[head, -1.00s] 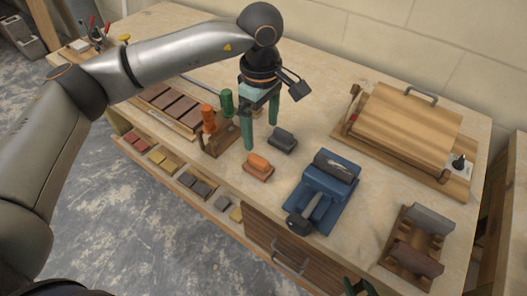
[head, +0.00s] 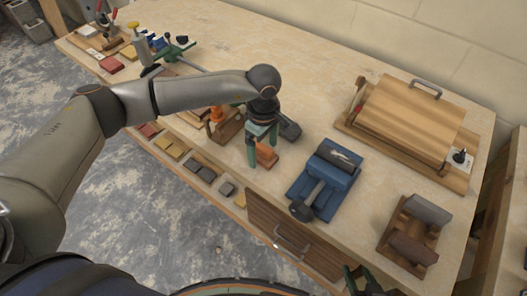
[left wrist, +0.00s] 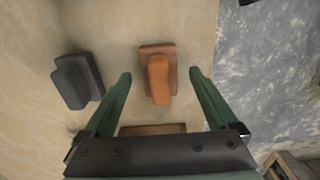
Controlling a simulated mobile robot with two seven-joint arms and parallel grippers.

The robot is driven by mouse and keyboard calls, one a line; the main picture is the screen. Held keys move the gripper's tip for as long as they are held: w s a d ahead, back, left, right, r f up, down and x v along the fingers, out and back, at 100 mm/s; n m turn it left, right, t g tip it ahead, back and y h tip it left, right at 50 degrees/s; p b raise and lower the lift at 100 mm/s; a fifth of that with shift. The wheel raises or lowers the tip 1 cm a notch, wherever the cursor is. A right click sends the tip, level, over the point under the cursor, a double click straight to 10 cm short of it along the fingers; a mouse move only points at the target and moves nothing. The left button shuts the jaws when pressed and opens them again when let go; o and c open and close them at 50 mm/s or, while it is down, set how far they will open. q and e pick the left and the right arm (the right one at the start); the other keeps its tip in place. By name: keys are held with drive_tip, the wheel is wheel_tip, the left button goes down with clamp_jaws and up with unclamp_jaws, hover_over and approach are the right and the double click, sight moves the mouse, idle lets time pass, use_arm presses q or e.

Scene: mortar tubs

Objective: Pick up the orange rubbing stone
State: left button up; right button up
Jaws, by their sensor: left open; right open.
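The orange rubbing stone (head: 267,156) is a small block with a raised grip, lying on the workbench. In the left wrist view the stone (left wrist: 158,72) lies between the two green fingers, nearer the left edge of the gap than touching either finger. My left gripper (head: 262,150) is open and empty, pointing down over the stone and partly hiding it in the head view. A gap shows on both sides between stone and fingers (left wrist: 160,76). My right gripper (head: 362,284) shows only in part at the bottom edge; it is open.
A dark grey stone (left wrist: 77,80) lies beside the orange one. A blue tool block (head: 325,178) stands to its right. A wooden rack (head: 228,128) with an orange handle is to the left. The bench's front edge and a drawer (head: 290,238) are close by.

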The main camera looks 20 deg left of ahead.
use_arm(q)
clamp_jaws()
idle(0.8)
